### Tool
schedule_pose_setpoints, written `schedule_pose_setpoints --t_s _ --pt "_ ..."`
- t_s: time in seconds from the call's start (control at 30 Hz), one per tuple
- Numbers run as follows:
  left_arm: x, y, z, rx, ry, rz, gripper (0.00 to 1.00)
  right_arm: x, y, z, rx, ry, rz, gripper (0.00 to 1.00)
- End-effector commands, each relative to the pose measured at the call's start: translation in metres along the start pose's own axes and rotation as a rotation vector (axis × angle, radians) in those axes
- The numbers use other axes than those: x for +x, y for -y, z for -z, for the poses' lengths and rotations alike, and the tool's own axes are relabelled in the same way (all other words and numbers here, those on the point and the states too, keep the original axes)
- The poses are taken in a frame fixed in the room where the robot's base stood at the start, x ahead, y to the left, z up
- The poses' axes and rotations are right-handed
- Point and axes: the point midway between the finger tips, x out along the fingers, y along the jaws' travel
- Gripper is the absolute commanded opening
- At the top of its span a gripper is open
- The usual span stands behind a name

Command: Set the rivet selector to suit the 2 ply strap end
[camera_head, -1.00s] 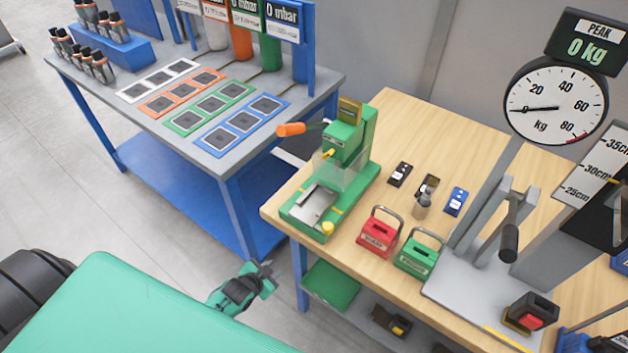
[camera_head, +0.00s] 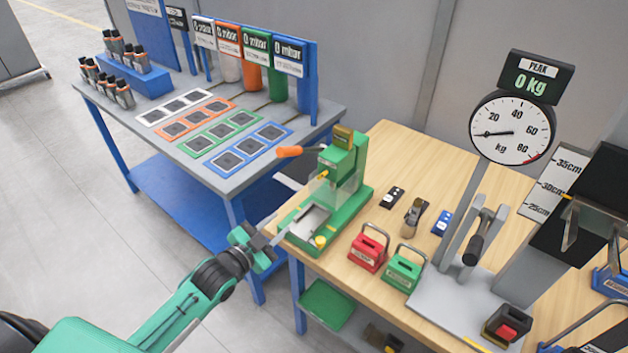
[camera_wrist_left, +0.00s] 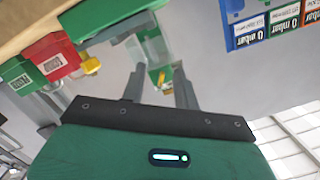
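The green rivet press (camera_head: 345,205) stands on the left end of the wooden bench, with an orange-tipped lever and a clear guard. A small yellow knob (camera_head: 320,241) sits at its front corner; any marking on it is too small to read. A yellow part also shows beside the press in the left wrist view (camera_wrist_left: 90,66). My left gripper (camera_head: 274,238) is in front of the press, just off the bench edge and apart from the knob. Its fingers (camera_wrist_left: 158,84) are spread and empty in the left wrist view. My right gripper is out of view. I cannot make out the strap end.
A red box (camera_head: 367,253) and a green box (camera_head: 403,272) with handles stand right of the press. Small dark and blue cards (camera_head: 441,221) lie behind them. A dial scale (camera_head: 511,128) stands further right. A blue-framed table (camera_head: 170,140) is at the left.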

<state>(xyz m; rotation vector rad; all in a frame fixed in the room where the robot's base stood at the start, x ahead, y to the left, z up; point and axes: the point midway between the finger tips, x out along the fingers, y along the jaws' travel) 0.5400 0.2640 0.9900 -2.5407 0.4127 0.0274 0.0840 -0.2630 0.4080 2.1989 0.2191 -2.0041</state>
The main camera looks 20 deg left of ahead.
Motion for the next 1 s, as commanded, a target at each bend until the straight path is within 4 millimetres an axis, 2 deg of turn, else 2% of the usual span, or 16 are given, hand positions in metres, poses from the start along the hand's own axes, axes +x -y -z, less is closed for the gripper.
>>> schedule_pose_setpoints --t_s 0.03,0.1,0.23,0.47,1.0 --pt "-0.003 0.007 0.020 0.015 -0.033 0.003 0.31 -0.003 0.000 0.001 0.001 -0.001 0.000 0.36" --pt "-0.006 0.013 0.042 0.031 -0.070 0.006 0.31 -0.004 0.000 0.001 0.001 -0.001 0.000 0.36" --pt "-0.011 0.019 0.067 0.050 -0.114 0.010 0.31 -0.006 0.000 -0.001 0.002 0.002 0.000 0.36" --pt "0.005 0.021 0.073 0.052 -0.120 0.012 0.31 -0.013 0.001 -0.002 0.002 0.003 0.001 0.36" --pt "0.095 0.022 0.084 0.051 -0.120 0.011 0.31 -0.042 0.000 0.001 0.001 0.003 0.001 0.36"
